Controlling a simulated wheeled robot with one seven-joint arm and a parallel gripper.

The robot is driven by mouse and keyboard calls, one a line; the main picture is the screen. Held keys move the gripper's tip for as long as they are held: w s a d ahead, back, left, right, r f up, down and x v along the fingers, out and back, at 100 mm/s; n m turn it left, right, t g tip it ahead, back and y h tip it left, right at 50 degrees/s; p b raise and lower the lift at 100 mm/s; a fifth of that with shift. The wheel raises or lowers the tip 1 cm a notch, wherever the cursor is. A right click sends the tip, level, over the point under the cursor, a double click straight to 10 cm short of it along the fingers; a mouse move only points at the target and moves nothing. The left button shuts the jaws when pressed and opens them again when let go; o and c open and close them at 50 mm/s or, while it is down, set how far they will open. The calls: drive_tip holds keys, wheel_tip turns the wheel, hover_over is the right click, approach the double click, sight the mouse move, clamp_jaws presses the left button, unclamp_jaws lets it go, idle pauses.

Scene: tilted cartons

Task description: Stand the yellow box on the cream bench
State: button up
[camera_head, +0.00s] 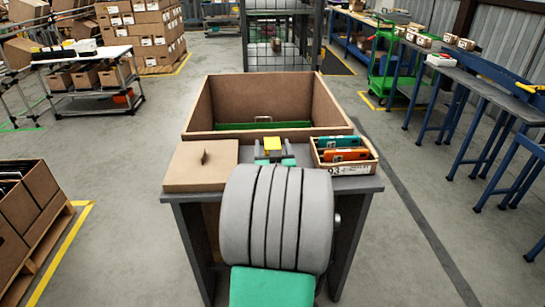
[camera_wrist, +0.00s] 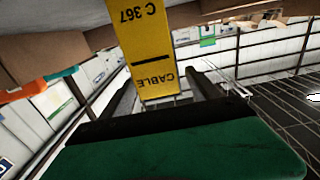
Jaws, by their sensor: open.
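The yellow box (camera_head: 272,143) shows small in the head view, beside the near wall of a large open carton. In the wrist view the yellow box (camera_wrist: 150,45) is close, with "CABLE" and "C 367" printed on its face. My gripper (camera_wrist: 162,88) is open, and its two dark fingers show on either side of the box's near end. I cannot tell whether they touch it. In the head view my gripper (camera_head: 272,153) is mostly hidden behind my grey arm. No surface is clearly a cream bench; a pale-topped table (camera_head: 82,53) stands at the back left.
The large brown carton (camera_head: 195,112) stands on a grey table (camera_head: 352,184). A tan slab with a small upright fin (camera_head: 201,166) lies left. A small carton (camera_head: 347,168) with teal and orange boxes is right.

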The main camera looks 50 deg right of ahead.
sight(271, 138)
drive_tip(key=x, duration=0.4)
drive_tip(key=shift+w+d+f, duration=0.15)
drive_tip(key=shift+w+d, duration=0.05)
drive_tip(key=shift+d, duration=0.05)
drive_tip(key=shift+c, duration=0.2)
clamp_jaws()
